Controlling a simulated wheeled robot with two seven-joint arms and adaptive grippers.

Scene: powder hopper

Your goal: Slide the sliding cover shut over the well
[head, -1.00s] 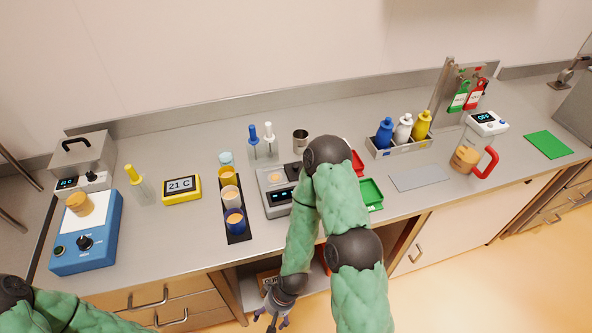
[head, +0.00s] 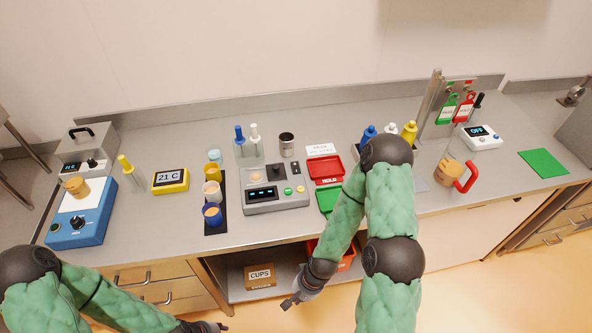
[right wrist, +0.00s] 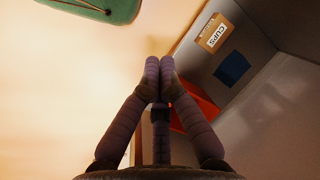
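A grey device (head: 292,203) with a lit display stands mid-bench in the head view. On its top are a round tan spot (head: 256,177), which looks like the well, and a dark square plate with a black knob (head: 277,169) to its right, which looks like the sliding cover. The plate sits beside the spot, not over it. My right gripper (head: 287,304) is low in front of the bench, well away from the device. In the right wrist view its fingertips (right wrist: 160,65) meet with nothing between them. My left gripper (head: 218,328) is at the bottom edge, too small to read.
Cups (head: 212,192) on a black strip stand left of the device. Red (head: 325,169) and green (head: 327,200) trays lie to its right. A metal cup (head: 286,145) and droppers stand behind. Below is an open shelf with a CUPS box (head: 260,277) and an orange bin (head: 345,262).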

